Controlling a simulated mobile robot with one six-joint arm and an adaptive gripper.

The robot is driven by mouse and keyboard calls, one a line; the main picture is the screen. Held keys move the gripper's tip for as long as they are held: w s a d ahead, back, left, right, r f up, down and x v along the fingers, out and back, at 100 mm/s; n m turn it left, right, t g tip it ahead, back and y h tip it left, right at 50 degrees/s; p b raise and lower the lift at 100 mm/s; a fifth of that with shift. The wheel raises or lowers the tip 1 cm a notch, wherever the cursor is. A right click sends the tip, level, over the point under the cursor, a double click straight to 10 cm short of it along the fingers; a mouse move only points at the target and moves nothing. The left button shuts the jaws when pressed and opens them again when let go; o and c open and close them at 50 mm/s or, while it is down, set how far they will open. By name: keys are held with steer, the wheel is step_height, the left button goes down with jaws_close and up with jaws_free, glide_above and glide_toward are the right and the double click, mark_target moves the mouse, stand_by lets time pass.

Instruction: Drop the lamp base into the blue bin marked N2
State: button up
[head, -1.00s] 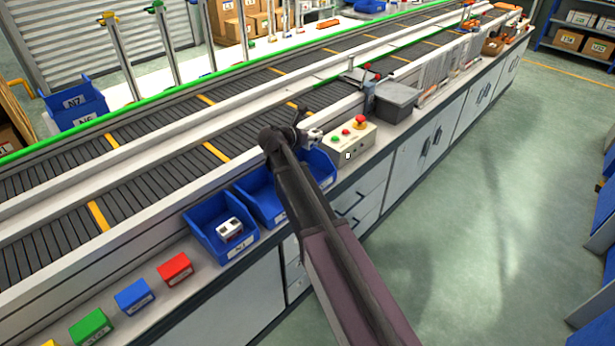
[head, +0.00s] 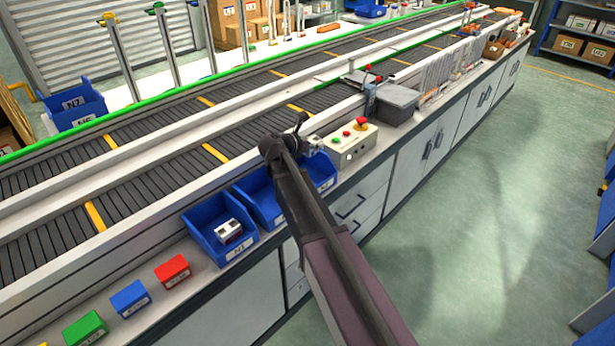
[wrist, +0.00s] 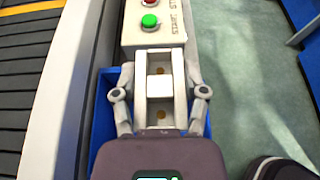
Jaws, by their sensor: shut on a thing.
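My gripper (wrist: 160,92) is shut on a pale, boxy piece, the lamp base (wrist: 160,118), with two recesses and small brownish spots. One finger is on each side of it. In the head view my gripper (head: 312,145) is over the row of blue bins, near the control box; the lamp base cannot be made out there. A blue bin (head: 255,192) stands beside the bin marked N1, partly hidden by my arm. Its label is hidden, so I cannot confirm N2. Blue bin walls (wrist: 104,112) show below the gripper in the wrist view.
The bin marked N1 (head: 203,232) holds a white block (head: 228,230). More blue bin (head: 321,172) shows right of my arm. The control box (head: 350,146) with buttons stands just beyond. The conveyor (head: 170,160) runs behind. Red, blue and green boxes line the counter at left.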

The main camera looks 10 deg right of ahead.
steer(key=shift+f+b, duration=1.75)
steer(key=shift+f, duration=0.3)
steer(key=o, duration=1.2)
steer(key=shift+r, duration=0.1)
